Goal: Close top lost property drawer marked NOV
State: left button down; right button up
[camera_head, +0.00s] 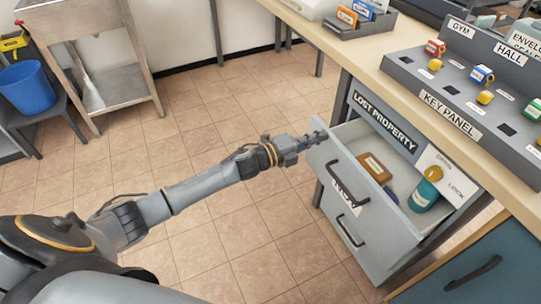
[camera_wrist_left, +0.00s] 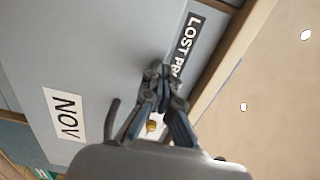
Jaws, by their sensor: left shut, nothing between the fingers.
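The top lost property drawer (camera_head: 380,212) is pulled open below the desk edge. Its front has a dark handle (camera_head: 345,184) and a NOV label (camera_head: 343,196) partly hidden behind it. The label (camera_wrist_left: 65,116) reads clearly in the left wrist view. A brown item (camera_head: 375,168) and a teal bottle (camera_head: 424,192) lie inside. My left gripper (camera_head: 318,136) is shut and empty at the upper left corner of the drawer front. Its closed fingertips (camera_wrist_left: 160,75) show before the grey face in the wrist view; contact cannot be told. My right gripper is out of view.
A second drawer (camera_head: 352,238) sits below. The LOST PROPERTY sign (camera_head: 384,121) is on the cabinet above. The desk (camera_head: 365,62) overhangs, carrying the key panel (camera_head: 450,108). A blue cabinet (camera_head: 490,262) stands at right. The tiled floor (camera_head: 225,225) is clear on the left.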

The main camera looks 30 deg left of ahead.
pick_arm(q)
jog(key=b+x, duration=0.2)
jog(key=x, duration=0.6)
jog(key=shift+w+d, duration=0.25)
jog(key=shift+w, duration=0.1)
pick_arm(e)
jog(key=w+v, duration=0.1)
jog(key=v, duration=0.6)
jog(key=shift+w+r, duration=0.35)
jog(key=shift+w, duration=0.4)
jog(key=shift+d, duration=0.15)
